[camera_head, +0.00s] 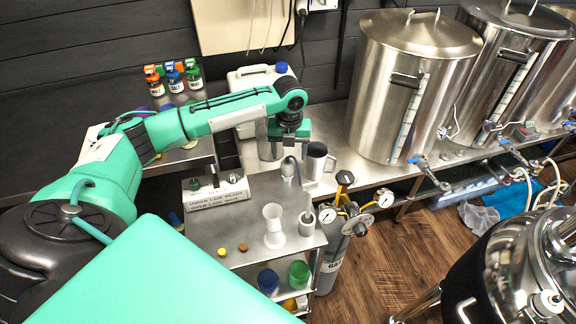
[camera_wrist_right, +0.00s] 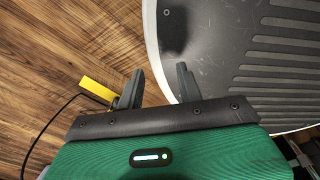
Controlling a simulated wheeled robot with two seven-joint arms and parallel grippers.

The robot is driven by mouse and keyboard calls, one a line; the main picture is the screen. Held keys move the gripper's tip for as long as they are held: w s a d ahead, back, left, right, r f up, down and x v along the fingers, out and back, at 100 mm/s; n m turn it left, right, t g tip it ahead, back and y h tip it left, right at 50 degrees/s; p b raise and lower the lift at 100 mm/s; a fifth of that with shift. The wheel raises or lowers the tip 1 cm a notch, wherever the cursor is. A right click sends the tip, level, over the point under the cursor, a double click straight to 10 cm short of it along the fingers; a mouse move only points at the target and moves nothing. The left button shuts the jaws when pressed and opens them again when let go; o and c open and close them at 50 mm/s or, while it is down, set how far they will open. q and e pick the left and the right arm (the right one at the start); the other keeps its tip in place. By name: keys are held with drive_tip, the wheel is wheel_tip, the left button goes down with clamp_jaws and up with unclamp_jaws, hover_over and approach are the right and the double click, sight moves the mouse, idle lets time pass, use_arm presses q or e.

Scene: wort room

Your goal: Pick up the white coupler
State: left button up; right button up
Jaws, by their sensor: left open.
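A white flared piece (camera_head: 273,226) stands upright on the small metal cart; it may be the coupler, but I cannot tell for certain. A short whitish cup-like piece (camera_head: 307,222) with a rod in it stands just right of it. My left gripper (camera_head: 290,146) is open and points down over the back of the cart, behind and above both pieces and apart from them. Its fingertips are small and partly hidden in the head view. My right gripper (camera_wrist_right: 158,88) has its fingers apart, with nothing between them, above the wooden floor.
A metal mug (camera_head: 318,161) stands near my left gripper. Large steel kettles (camera_head: 405,90) fill the right of the counter. A gas cylinder with gauges (camera_head: 331,256) stands beside the cart.

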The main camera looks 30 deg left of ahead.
sight(287, 161)
use_arm(q)
wheel_tip(287, 161, down, 2)
drive_tip(key=shift+s+a+p, duration=0.1)
drive_tip(key=shift+a+p, duration=0.05)
drive_tip(key=shift+p, duration=0.2)
wheel_tip(287, 161, down, 4)
drive_tip(key=shift+a+r+p, duration=0.15)
drive_tip(key=shift+r+p, duration=0.1)
drive_tip(key=shift+p, duration=0.1)
drive_tip(key=shift+f, duration=0.2)
drive_tip(key=c, duration=0.9)
drive_tip(key=shift+c, duration=0.7)
use_arm(e)
drive_tip(key=shift+w+d+r, duration=0.1)
drive_tip(key=shift+w+r, duration=0.7)
drive_tip(key=shift+w, duration=0.25)
